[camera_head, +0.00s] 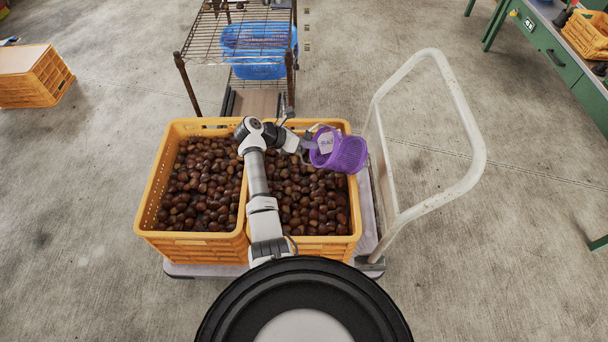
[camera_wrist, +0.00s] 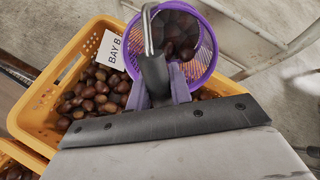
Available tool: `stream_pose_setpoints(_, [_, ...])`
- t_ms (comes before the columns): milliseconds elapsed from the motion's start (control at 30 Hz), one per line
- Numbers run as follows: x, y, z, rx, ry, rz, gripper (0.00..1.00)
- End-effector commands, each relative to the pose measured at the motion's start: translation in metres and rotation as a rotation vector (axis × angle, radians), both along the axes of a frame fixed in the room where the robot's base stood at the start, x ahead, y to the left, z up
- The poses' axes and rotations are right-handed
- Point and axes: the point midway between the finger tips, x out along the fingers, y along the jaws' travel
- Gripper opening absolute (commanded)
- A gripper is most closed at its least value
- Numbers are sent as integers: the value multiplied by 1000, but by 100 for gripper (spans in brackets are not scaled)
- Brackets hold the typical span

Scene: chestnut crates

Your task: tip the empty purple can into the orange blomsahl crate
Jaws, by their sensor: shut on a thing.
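The purple can (camera_head: 350,154) is a lattice-walled vessel, held tilted above the right side of the right orange crate. My gripper (camera_head: 308,143) is shut on its near side; the wrist view also shows my gripper (camera_wrist: 158,84) against the can's purple side (camera_wrist: 203,62). Brown chestnuts show within the can's outline there; I cannot tell whether they lie inside it or below it. The right orange crate (camera_head: 325,247) and the left orange crate (camera_head: 195,247) both hold chestnuts. No blomsahl name is readable on either.
A white card (camera_wrist: 112,50) reading "BAY B" shows beside the can. The crates stand on a trolley with a white loop handle (camera_head: 470,130) close to the can's right. A wire rack (camera_head: 235,35) with a blue basket (camera_head: 255,45) stands behind.

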Motion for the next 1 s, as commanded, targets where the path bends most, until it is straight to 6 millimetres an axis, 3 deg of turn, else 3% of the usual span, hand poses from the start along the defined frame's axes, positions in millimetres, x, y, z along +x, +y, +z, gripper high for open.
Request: stream_pose_setpoints(1000, [-1,11,-8,-138,-24,-1,0])
